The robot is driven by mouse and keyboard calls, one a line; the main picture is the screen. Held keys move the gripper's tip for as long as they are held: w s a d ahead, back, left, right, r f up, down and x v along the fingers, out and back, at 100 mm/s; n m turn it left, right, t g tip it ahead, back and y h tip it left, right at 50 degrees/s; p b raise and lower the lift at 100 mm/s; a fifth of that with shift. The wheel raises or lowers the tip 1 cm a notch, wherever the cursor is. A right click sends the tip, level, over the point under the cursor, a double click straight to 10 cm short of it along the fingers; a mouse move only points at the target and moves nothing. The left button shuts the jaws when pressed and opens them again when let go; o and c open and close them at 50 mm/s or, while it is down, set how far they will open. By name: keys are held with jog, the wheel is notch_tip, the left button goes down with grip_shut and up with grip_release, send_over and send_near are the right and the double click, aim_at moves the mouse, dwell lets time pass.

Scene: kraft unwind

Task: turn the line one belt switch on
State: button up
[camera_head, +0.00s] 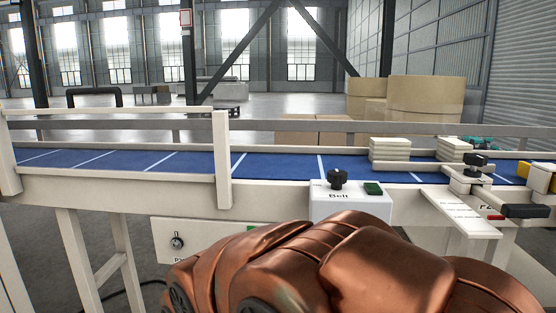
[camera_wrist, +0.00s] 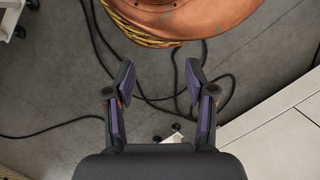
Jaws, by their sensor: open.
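A white control box (camera_head: 350,204) labelled "Belt" stands at the near side of the conveyor in the head view. On its top are a black knob (camera_head: 337,178) and a dark green block (camera_head: 373,189). The blue belt (camera_head: 270,165) runs left to right behind it. My copper-coloured arm covers the lower part of the box. My gripper (camera_wrist: 158,77) shows in the wrist view, open and empty, with its two dark fingers apart above the grey floor. No switch shows between the fingers, and the gripper is not visible in the head view.
A lower white panel (camera_head: 200,240) carries another knob (camera_head: 177,241); its label is partly hidden by my arm. Pale stacks (camera_head: 390,149) sit at the belt's right part, near a bracket with a black knob (camera_head: 475,161). Black cables (camera_wrist: 60,130) lie on the floor. A white surface (camera_wrist: 280,125) is at right.

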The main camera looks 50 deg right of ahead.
jog(key=shift+o, duration=0.7)
jog(key=w+d+r+m+p, duration=0.4)
jog(key=w+r+m, duration=0.1)
jog(key=r, duration=0.3)
jog(key=shift+w+d+t, duration=0.3)
jog(key=shift+w, duration=0.2)
jog(key=m+g+h+p, duration=0.1)
jog(key=m+h+p, duration=0.2)
jog(key=m+p, duration=1.75)
send_near(337, 172)
jog(key=f+m+b, duration=0.1)
jog(key=m+b, duration=0.1)
jog(key=b, duration=0.1)
jog(key=shift+d+p+x, duration=0.2)
jog(key=shift+p+x, duration=0.5)
jog(key=shift+x, duration=3.3)
jog(key=shift+s, duration=0.1)
jog(key=c, duration=1.1)
